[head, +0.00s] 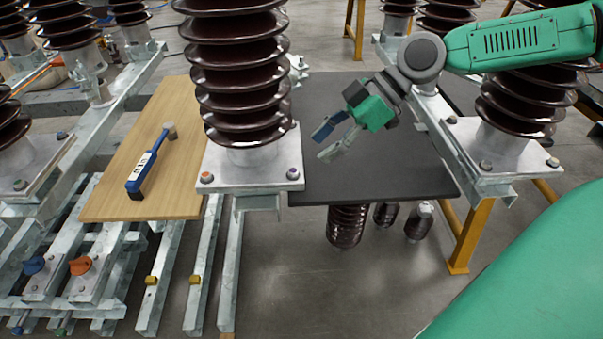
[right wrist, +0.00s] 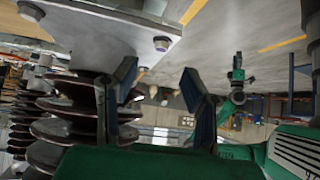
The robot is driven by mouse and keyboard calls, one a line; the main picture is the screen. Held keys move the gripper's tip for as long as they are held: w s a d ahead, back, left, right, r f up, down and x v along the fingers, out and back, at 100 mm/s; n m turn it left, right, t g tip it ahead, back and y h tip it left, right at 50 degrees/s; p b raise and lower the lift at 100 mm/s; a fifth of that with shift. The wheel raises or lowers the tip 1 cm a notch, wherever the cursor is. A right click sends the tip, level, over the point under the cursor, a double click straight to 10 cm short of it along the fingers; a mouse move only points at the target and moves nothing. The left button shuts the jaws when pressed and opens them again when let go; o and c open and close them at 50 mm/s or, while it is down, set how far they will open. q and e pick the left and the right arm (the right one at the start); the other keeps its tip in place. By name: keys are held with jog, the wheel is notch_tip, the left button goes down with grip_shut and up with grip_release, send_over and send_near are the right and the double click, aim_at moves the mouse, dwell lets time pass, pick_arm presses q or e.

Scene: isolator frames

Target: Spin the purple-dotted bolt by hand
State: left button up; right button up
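The purple-dotted bolt (head: 293,174) sits at the front right corner of the light metal base plate (head: 250,183) under the middle brown insulator. An orange-dotted bolt (head: 207,178) is at the front left corner. My right gripper (head: 320,144) is open and empty, above the dark board, up and to the right of the purple-dotted bolt and apart from it. In the right wrist view, its two fingers (right wrist: 158,82) stand apart with nothing between them. A bolt (right wrist: 162,43) on a plate shows beyond them; its dot colour is unclear. My left gripper is not in view.
A blue torque wrench (head: 148,166) lies on the wooden board (head: 185,150) left of the insulator. The dark board (head: 400,165) is bare. The ribbed middle insulator (head: 240,70) rises tall beside the bolt. Another insulator base (head: 490,150) stands at the right.

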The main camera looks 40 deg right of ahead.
aim_at(293, 170)
jog(key=b+x, duration=0.1)
jog(key=x, duration=0.4)
jog(key=shift+a+b, duration=0.25)
jog(key=shift+b, duration=0.1)
jog(key=shift+w+a+f, duration=0.15)
jog(key=shift+a+f, duration=0.05)
jog(key=shift+f, duration=0.35)
jog(key=shift+w+f, duration=0.1)
jog(key=shift+a, duration=0.15)
jog(key=shift+a, duration=0.1)
grip_shut()
